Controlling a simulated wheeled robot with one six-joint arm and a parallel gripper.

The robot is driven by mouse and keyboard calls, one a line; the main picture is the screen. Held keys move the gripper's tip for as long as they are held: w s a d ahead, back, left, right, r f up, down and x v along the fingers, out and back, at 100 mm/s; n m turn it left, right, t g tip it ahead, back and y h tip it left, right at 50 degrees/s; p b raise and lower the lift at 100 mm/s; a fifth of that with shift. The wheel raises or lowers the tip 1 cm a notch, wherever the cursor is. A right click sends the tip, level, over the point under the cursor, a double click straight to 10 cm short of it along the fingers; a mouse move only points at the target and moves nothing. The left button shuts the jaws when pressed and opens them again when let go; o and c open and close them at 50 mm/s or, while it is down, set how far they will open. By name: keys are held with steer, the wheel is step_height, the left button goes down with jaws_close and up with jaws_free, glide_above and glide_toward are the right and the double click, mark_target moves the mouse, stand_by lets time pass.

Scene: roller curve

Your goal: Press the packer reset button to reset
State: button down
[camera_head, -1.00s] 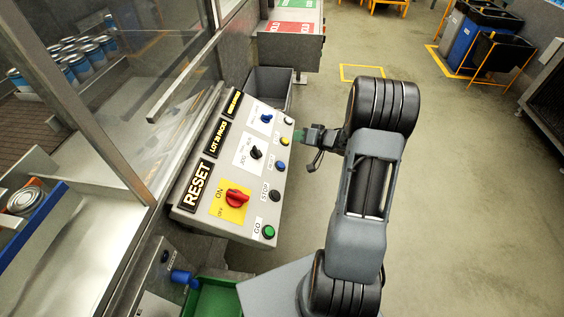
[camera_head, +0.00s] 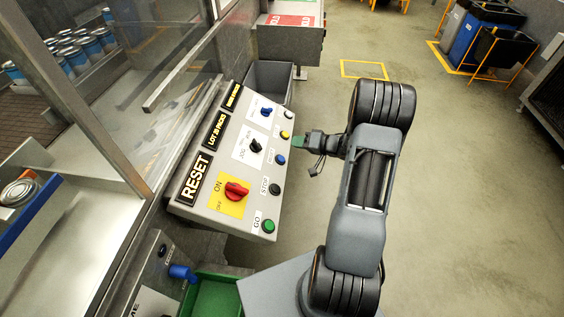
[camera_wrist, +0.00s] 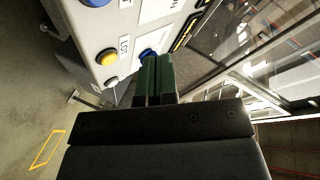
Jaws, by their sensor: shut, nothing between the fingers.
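The sloped grey control panel (camera_head: 205,205) has a lit RESET sign (camera_head: 196,177) on its left. Its right edge carries a column of push buttons: green GO (camera_head: 268,226), black STOP (camera_head: 274,188), blue (camera_head: 280,159), yellow (camera_head: 284,134) and white (camera_head: 288,115). The blue button's label is too small to read in the head view. My gripper (camera_head: 298,144), with green fingertips, is shut and empty beside the panel's right edge, level with the gap between blue and yellow. In the wrist view the fingertips (camera_wrist: 154,62) partly cover a blue button (camera_wrist: 148,52); contact cannot be told.
A red selector (camera_head: 236,191), a black knob (camera_head: 255,146) and a blue knob (camera_head: 266,111) stand up from the panel. A glazed guard (camera_head: 120,90) rises to the left. A grey bin (camera_head: 270,82) stands behind.

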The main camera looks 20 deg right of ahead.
steer(key=shift+w+a+f+b, duration=0.25)
steer(key=shift+a+f+b, duration=0.2)
steer(key=shift+f+b, duration=0.4)
steer(key=shift+w+a+f+b, duration=0.3)
steer(key=shift+a+f+b, duration=0.25)
steer(key=shift+f, duration=0.45)
steer(key=shift+w+a+f+b, duration=0.25)
steer(key=shift+a+f+b, duration=0.15)
steer(key=shift+f+b, duration=0.45)
steer(key=shift+w+a+f, duration=0.1)
steer(key=shift+a+f, duration=0.1)
steer(key=shift+f, duration=0.25)
steer(key=shift+w+a+f, duration=0.1)
steer(key=shift+a+f, duration=0.1)
steer(key=shift+f, duration=0.2)
stand_by(0.9)
steer(key=shift+s+d+r+p, duration=0.25)
steer(key=shift+d+r+p, duration=0.15)
steer(key=shift+r+p, duration=0.55)
steer(key=shift+f, duration=0.15)
steer(key=r+p, duration=0.1)
steer(key=d+r+p, duration=0.1)
steer(key=r+p, duration=0.1)
steer(key=s+d+r+p, duration=0.1)
steer(key=p, duration=0.1)
steer(key=shift+s+d+r, duration=0.1)
steer(key=shift+r, duration=0.05)
stand_by(0.9)
